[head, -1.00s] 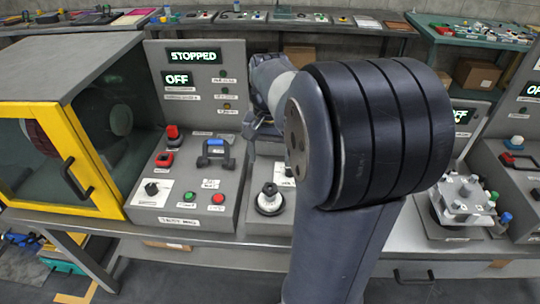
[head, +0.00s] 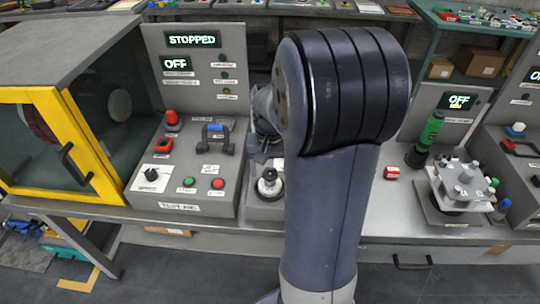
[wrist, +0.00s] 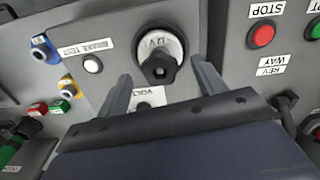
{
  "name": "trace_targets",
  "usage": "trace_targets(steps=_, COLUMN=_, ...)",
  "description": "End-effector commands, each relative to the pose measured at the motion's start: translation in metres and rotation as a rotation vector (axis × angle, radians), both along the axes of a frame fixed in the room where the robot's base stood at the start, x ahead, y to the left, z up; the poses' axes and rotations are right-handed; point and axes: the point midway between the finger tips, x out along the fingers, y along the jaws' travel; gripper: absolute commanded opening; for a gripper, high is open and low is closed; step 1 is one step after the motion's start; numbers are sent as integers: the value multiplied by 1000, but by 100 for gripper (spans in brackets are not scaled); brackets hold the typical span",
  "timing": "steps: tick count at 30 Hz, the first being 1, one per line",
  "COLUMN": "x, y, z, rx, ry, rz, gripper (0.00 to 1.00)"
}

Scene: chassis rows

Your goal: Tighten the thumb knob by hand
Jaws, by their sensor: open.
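A black lobed knob (wrist: 160,68) sits on a round silver plate marked "12 V" on a grey panel in the wrist view. It seems to be the thumb knob; how tight it is cannot be told. My gripper (wrist: 161,74) is open, with one finger on each side of the knob in the picture. I see no finger touching it, and the gap in depth is unclear. In the head view a black and white knob (head: 268,187) stands on the bench unit, partly beside my arm. My gripper is mostly hidden behind my arm there.
The wrist view shows a white button (wrist: 93,65) left of the knob, coloured sockets (wrist: 44,47) farther left, and a red button (wrist: 263,34) at right. In the head view, a box with a yellow-framed door (head: 75,165) stands left; a green-topped cylinder (head: 430,130) and clamp fixture (head: 465,180) stand right.

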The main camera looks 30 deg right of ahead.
Motion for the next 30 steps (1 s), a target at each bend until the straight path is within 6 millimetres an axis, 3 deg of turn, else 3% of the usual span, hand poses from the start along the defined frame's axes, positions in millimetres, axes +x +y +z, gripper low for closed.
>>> trace_targets(steps=12, x=0, y=0, z=-7, rx=0, ry=-1, rz=0, gripper=64)
trace_targets(steps=29, x=0, y=0, z=-7, rx=0, ry=-1, rz=0, gripper=18)
trace_targets(steps=30, x=0, y=0, z=-7, rx=0, ry=-1, rz=0, gripper=37)
